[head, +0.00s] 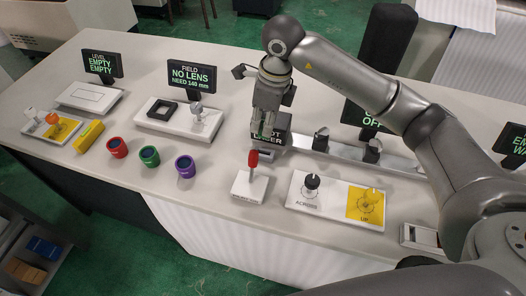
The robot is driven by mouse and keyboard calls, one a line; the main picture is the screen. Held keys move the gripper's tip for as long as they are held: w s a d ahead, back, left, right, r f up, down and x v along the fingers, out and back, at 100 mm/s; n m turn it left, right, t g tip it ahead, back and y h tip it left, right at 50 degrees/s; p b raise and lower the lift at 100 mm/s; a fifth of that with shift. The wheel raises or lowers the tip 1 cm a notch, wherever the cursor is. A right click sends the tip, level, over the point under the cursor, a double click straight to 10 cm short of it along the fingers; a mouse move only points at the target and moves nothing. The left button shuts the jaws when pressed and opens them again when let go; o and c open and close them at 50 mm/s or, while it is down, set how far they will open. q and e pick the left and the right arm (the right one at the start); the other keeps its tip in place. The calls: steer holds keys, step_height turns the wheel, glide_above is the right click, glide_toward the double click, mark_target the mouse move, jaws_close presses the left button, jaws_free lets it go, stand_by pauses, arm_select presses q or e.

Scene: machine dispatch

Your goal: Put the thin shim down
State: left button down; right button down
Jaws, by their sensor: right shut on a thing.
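My right gripper (268,108) points down over the middle of the bench, at the dark pilot laser box (279,138). Its fingers are close together and shut on a thin thing, taken to be the thin shim. The shim itself is too small or too hidden between the fingers to make out. I cannot tell whether it touches anything below. My left gripper is not in view.
A red-handled switch (252,160) stands just in front of the gripper. A rail (345,152) with dark mounts runs right. Red (117,148), green (149,156) and purple (186,166) rings stand left. An empty outlined plate (75,103) lies by the level sign (102,64).

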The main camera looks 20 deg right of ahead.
step_height(320, 180, down, 4)
steer(key=shift+s+f+p, duration=0.1)
steer(key=shift+p, duration=0.25)
steer(key=shift+f+p, duration=0.35)
steer(key=shift+f, duration=1.6)
steer(key=shift+f, duration=0.15)
steer(key=c, duration=1.7)
jaws_free()
step_height(320, 180, up, 12)
steer(key=s+d+b, duration=0.1)
steer(key=b, duration=0.1)
steer(key=shift+d, duration=0.25)
